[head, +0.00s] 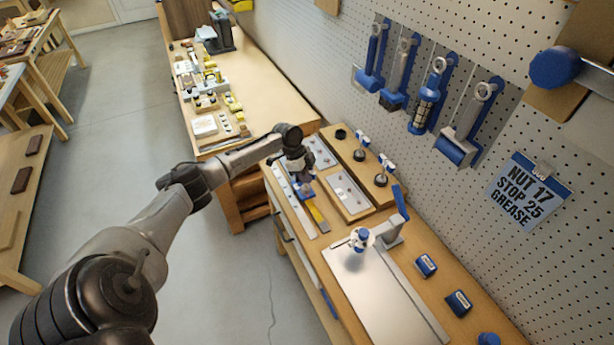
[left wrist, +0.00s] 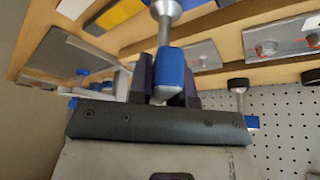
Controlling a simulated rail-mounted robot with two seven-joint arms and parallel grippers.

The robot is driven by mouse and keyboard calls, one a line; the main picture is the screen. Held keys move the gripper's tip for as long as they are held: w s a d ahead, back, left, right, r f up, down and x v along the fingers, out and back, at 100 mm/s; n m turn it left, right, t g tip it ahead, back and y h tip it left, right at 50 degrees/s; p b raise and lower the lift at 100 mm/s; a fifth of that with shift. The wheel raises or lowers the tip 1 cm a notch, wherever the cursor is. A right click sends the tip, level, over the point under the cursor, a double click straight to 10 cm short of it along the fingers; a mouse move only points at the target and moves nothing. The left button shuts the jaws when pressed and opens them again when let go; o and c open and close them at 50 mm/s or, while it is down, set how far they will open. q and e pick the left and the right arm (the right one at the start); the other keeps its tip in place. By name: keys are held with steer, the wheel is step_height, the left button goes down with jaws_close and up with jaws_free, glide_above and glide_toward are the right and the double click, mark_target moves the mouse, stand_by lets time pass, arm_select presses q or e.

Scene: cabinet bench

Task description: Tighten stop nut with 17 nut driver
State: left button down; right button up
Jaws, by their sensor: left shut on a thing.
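My left gripper (head: 303,176) is shut on a blue-handled driver (head: 306,188) above the bench near the long metal plates. In the left wrist view, the driver's blue handle (left wrist: 172,73) sits between the dark fingers of my left gripper (left wrist: 167,88), with a grey shaft running away from them. Its size marking cannot be read. Metal plates with small fasteners lie on the bench, one (head: 349,196) right of the gripper; I cannot tell which fastener is the stop nut. A card (head: 528,192) on the pegboard reads "NUT 17 STOP 25 GREASE". My right gripper is not in view.
Two blue-topped tools (head: 362,141) (head: 384,166) stand in dark bases behind the plates. Small blue boxes (head: 426,265) lie to the right. Blue tools (head: 433,95) hang on the pegboard.

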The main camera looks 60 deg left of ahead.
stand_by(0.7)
arm_select(q)
steer(key=shift+m+b, duration=0.35)
steer(key=shift+m, duration=0.05)
steer(key=shift+m+g+h+b, duration=0.3)
steer(key=shift+m+g+b, duration=0.1)
steer(key=shift+m+b, duration=0.55)
steer(key=shift+m, duration=0.25)
steer(key=shift+s+m+g+b, duration=0.1)
steer(key=shift+m+g+b, duration=0.3)
steer(key=shift+m+b, duration=0.4)
steer(key=shift+m, duration=0.3)
